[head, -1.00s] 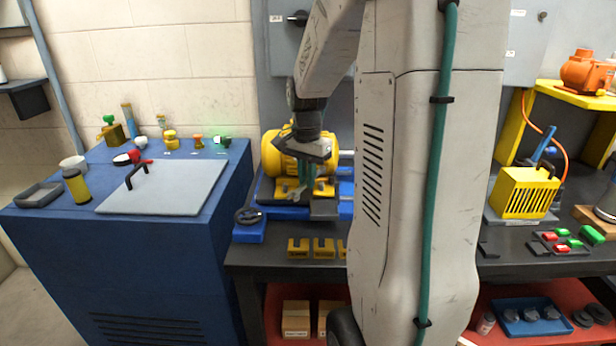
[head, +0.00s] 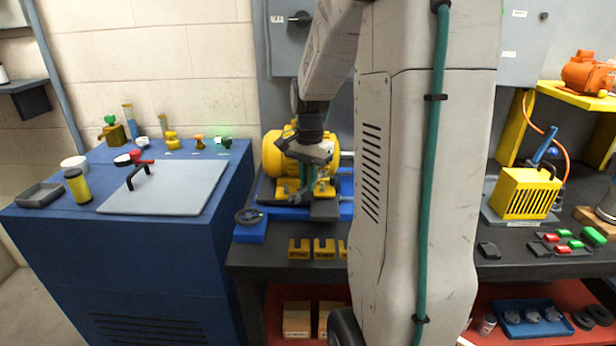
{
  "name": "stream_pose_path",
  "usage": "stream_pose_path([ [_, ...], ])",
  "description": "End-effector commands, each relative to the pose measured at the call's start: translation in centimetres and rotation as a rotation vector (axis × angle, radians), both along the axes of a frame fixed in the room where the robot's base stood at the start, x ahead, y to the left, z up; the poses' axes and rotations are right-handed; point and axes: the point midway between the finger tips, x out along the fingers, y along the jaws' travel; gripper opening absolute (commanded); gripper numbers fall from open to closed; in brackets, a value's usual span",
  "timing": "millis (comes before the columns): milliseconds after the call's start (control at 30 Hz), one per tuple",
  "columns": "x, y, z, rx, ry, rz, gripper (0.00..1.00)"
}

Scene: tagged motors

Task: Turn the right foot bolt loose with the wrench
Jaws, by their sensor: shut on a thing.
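The yellow motor (head: 274,155) sits on a blue base plate (head: 265,190) on the dark bench, partly hidden by my arm. My gripper (head: 307,182) points down in front of the motor, at its foot. Its teal fingers are shut on a small grey tool, which I take to be the wrench (head: 291,194). The wrench reaches left and down from the fingers, low over the motor's foot area. The right foot bolt is too small and too covered by the gripper to make out, so I cannot tell whether the wrench is on it.
Yellow blocks (head: 299,248) line the bench front. A blue cabinet (head: 120,255) with a grey lid stands left. A yellow cage (head: 525,195) and red and green buttons (head: 562,240) are right. My arm hides the bench's middle.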

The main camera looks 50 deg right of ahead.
Motion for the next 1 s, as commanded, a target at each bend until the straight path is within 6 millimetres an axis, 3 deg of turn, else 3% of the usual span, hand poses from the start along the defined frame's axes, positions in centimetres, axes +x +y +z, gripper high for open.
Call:
stream_pose_path([
  [567, 0.0, 0.0, -1.7, 0.000, 0.000, 0.000, 0.00],
  [1000, 0.0, 0.0, -1.7, 0.000, 0.000, 0.000, 0.00],
])
